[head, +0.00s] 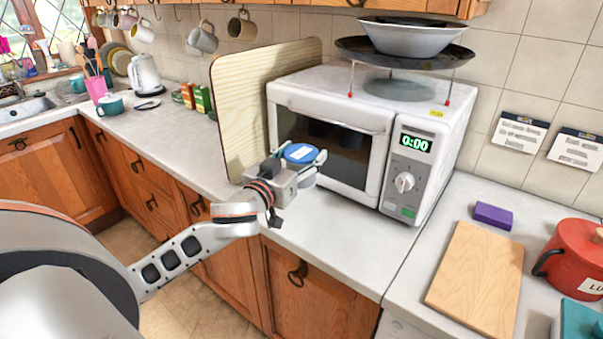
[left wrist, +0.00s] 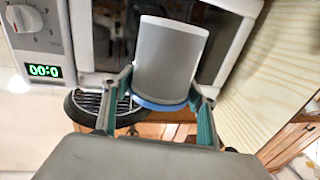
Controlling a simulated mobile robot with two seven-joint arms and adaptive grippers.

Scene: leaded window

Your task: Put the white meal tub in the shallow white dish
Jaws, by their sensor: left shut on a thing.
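The white meal tub with a blue lid (head: 299,152) is in my left gripper (head: 296,163), in front of the microwave door and above the counter's front part. In the left wrist view the tub's pale side (left wrist: 168,60) and blue lid rim sit between the two fingers (left wrist: 162,105), which are shut on it. In the head view mostly the lid shows; the gripper hides the rest. A white bowl (head: 412,40) stands on a dark round pan above the microwave; I cannot tell if it is the shallow white dish. My right gripper is not in view.
The white microwave (head: 335,135) stands just behind the tub. A tall ridged wooden board (head: 250,105) leans at its left. The dark pan (head: 365,50) rests on thin legs. At right are a chopping board (head: 477,278), purple sponge (head: 492,216) and red pot (head: 575,258). Counter before the microwave is clear.

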